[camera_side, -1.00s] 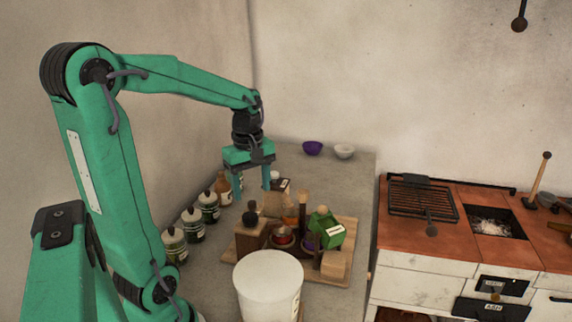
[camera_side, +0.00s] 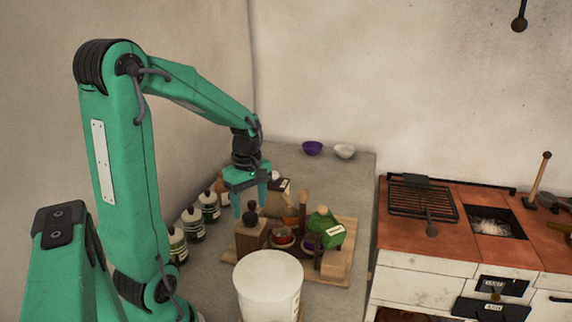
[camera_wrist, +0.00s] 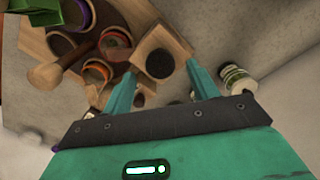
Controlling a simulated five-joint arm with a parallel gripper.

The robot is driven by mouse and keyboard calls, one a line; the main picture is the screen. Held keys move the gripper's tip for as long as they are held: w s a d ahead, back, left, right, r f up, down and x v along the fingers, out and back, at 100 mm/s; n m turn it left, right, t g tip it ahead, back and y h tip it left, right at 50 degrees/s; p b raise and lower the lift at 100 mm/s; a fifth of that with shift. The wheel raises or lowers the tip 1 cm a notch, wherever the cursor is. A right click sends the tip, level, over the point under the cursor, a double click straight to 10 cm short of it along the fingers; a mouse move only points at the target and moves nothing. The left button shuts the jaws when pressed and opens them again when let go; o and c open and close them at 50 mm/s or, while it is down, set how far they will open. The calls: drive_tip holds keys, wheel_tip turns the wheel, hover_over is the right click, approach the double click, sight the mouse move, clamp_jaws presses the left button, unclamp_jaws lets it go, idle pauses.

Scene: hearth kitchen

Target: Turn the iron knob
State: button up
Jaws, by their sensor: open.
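A dark iron knob (camera_side: 250,216) sits on top of a wooden block (camera_side: 251,238) near the left of a wooden board on the counter. In the wrist view the knob (camera_wrist: 160,63) shows as a dark round top on the pale block (camera_wrist: 180,45). My gripper (camera_side: 249,199) is open above the knob, fingers pointing down. In the wrist view my fingertips (camera_wrist: 160,76) are on either side of the knob, apart from each other with nothing held. I cannot tell whether the fingers touch the block or knob.
Several dark-capped bottles (camera_side: 192,224) line the wall at left. A white bucket (camera_side: 268,280) stands in front. A green box (camera_side: 325,229) and small bowls (camera_side: 282,238) crowd the board (camera_side: 347,255). The stove (camera_side: 440,245) is at right. The back counter is mostly clear.

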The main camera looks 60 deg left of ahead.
sight(250, 219)
drive_tip(key=shift+f, duration=1.35)
drive_tip(key=c, duration=1)
